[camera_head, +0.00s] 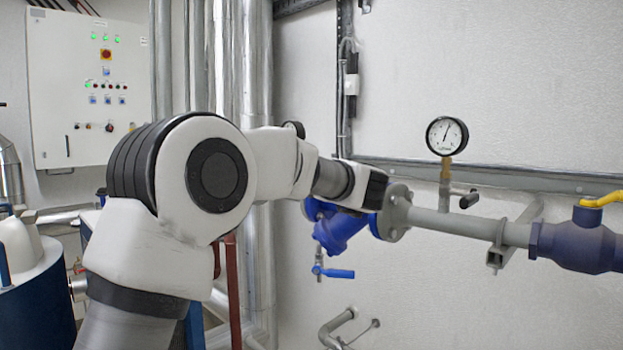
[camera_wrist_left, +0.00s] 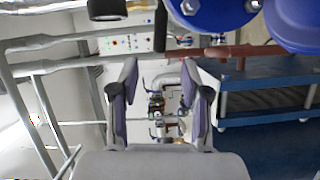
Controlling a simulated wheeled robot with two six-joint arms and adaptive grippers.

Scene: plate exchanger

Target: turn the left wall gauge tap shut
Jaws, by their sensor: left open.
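A small round gauge (camera_head: 295,129) at the left on the wall piping shows only its top edge behind my left arm. Its tap is hidden in the head view. My left gripper's fingers are not visible there; my arm stretches across the pipe. In the left wrist view my left gripper (camera_wrist_left: 160,70) is open, with nothing between its fingers. A short black bar (camera_wrist_left: 160,24) stands above and beyond the fingertips, apart from them. It may be the tap handle; I cannot be sure. My right gripper is in neither view.
Another gauge (camera_head: 447,136) stands on the grey pipe (camera_head: 450,221), with a black tap handle (camera_head: 469,199) below it. A blue valve body (camera_head: 340,228) and a yellow-handled blue valve (camera_head: 577,245) are on the line. A control cabinet (camera_head: 90,125) hangs at the back left.

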